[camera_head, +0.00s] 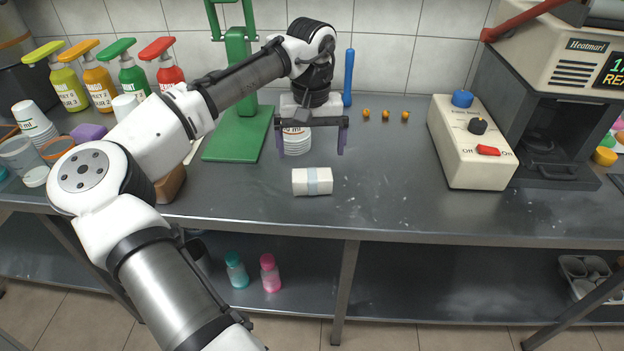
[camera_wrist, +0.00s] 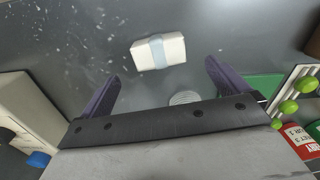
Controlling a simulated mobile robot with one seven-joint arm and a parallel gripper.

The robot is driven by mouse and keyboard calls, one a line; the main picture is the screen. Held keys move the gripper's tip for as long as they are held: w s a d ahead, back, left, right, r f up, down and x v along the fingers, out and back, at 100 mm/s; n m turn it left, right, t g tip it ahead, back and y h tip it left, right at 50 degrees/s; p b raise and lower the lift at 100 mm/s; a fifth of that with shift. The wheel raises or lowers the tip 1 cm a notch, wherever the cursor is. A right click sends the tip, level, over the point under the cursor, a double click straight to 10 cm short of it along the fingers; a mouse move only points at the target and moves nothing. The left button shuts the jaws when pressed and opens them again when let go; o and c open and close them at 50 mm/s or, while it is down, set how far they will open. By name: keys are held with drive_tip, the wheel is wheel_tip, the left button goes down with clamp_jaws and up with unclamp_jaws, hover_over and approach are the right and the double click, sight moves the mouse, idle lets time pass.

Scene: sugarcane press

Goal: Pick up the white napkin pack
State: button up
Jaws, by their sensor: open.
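The white napkin pack (camera_head: 312,181) lies flat on the metal counter, with a pale blue band around its middle. In the wrist view the napkin pack (camera_wrist: 158,51) is beyond my fingertips, a little above the gap between them. My gripper (camera_head: 311,147) is open and empty, with its purple fingers spread wide. It hangs behind the pack and apart from it. The gripper's fingers (camera_wrist: 165,70) also show in the wrist view. A stack of white cups or lids (camera_head: 293,141) stands behind my gripper and is partly hidden by it.
A green press stand (camera_head: 237,134) is left of my gripper. A cream control box (camera_head: 470,141) with knobs stands to the right. Several small orange balls (camera_head: 385,115) lie at the back. Sauce bottles (camera_head: 103,90) and cups stand at far left. The counter (camera_head: 385,190) right of the pack is clear.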

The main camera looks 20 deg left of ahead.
sight(312, 174)
drive_tip(key=f, duration=0.5)
drive_tip(key=f+p, duration=0.1)
drive_tip(key=f, duration=0.3)
drive_tip(key=shift+w+f, duration=0.2)
drive_tip(key=shift+f, duration=0.2)
drive_tip(key=c, duration=0.9)
drive_tip(key=shift+r, duration=0.15)
